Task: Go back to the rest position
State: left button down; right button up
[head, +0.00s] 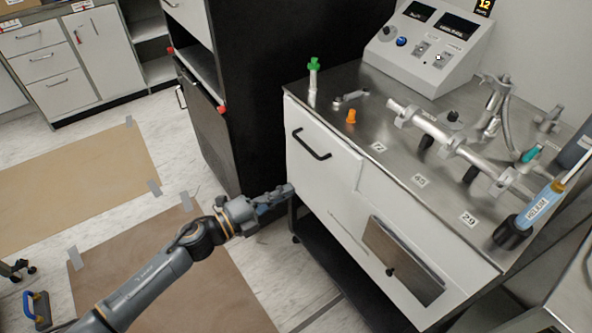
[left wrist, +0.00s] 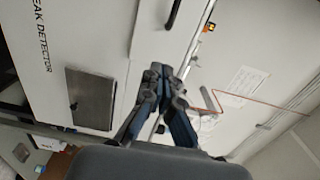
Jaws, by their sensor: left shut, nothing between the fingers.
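My left gripper (head: 275,197) reaches in from the left in the head view and is held in front of the white cabinet front (head: 321,190), near its left edge. I cannot tell whether the fingertips touch the cabinet. In the left wrist view the gripper's fingers (left wrist: 160,78) are closed together with nothing between them. The cabinet face (left wrist: 45,25) with "LEAK DETECTOR" lettering shows there too. My right gripper is not in view.
The cabinet's metal top carries a pipe manifold (head: 455,143), a control box (head: 430,45), a green-capped fitting (head: 313,75), an orange piece (head: 351,117) and a blue bottle (head: 541,205). A dark rack (head: 265,80) stands behind. Brown mats (head: 75,185) lie on the floor at left.

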pick_arm(q)
jog(key=s+a+f+n+t+y+p, duration=0.1)
jog(key=a+f+n+y, duration=0.5)
jog(key=f, duration=0.5)
jog(key=s+a+f+n+t+y+p, duration=0.1)
jog(key=a+f+n+y, duration=0.2)
jog(key=a+f+n, duration=0.7)
jog(key=s+a+f+n+g+y, duration=0.25)
jog(key=s+f, duration=0.45)
jog(key=f, duration=0.5)
jog(key=s+a+f+n+g+y, duration=0.1)
jog(key=s+f, duration=0.4)
jog(key=s, duration=0.7)
jog(key=s+a+f+n+g+y+p, duration=0.1)
jog(key=s+f+n+g, duration=0.3)
jog(key=s, duration=0.8)
jog(key=s+a+f+n+g+y, duration=0.1)
jog(key=s+f+n+g, duration=0.2)
jog(key=s, duration=0.9)
notch_tip(320, 180, down, 3)
jog(key=shift+s+r+p, duration=0.2)
jog(key=shift+p, duration=0.1)
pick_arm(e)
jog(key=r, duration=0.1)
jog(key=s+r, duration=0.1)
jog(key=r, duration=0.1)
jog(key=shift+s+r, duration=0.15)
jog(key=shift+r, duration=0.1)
pick_arm(q)
jog(key=shift+g+y, duration=0.25)
